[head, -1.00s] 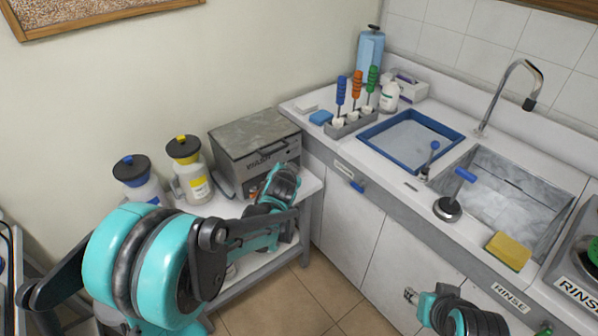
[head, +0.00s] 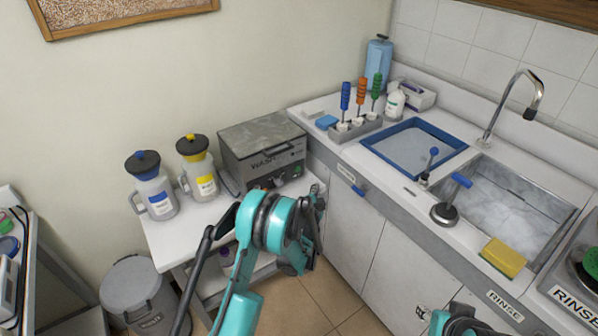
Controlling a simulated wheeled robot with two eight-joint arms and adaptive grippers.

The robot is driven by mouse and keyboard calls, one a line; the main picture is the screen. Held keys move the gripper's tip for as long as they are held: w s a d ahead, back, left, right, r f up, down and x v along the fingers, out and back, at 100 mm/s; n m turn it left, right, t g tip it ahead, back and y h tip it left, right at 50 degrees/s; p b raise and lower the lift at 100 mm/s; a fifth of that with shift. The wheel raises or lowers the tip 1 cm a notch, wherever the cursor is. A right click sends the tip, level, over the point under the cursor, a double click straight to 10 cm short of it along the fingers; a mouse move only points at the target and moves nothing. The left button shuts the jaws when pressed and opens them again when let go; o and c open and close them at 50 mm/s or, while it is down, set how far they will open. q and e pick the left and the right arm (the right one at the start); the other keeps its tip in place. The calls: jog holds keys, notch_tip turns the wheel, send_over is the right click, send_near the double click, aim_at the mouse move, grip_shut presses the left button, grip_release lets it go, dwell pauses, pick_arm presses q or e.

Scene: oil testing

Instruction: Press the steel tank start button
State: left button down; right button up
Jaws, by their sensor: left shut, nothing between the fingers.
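A grey lidded steel tank (head: 262,150) marked WASH stands on the white side table, against the wall. Its front panel has small controls on the right, too small to tell the start button clearly. My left arm covers the lower front of it. My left gripper (head: 316,197) is shut and empty, in front of the tank's right side near the table's right edge. Whether it touches anything cannot be told. My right gripper (head: 422,313) shows only in part at the bottom, low in front of the cabinets, and its jaws are unclear.
Jugs with a blue label (head: 160,200) and a yellow label (head: 206,184) stand left of the tank. A bin (head: 135,290) is on the floor. The counter holds a blue tray (head: 448,140), brushes, a sink (head: 540,235) and a yellow sponge (head: 503,258).

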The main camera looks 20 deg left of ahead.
aim_at(298, 170)
pick_arm(q)
jog(key=shift+w+a, duration=0.9)
jog(key=shift+a, duration=0.25)
jog(key=shift+w+a, duration=0.9)
jog(key=shift+a, duration=0.3)
jog(key=shift+w+a, duration=0.9)
jog(key=shift+a, duration=0.25)
jog(key=shift+w+a, duration=0.1)
jog(key=shift+w+a, duration=0.2)
jog(key=shift+w+a, duration=0.3)
jog(key=shift+a, duration=0.1)
jog(key=shift+s+d, duration=0.6)
jog(key=shift+d, duration=0.1)
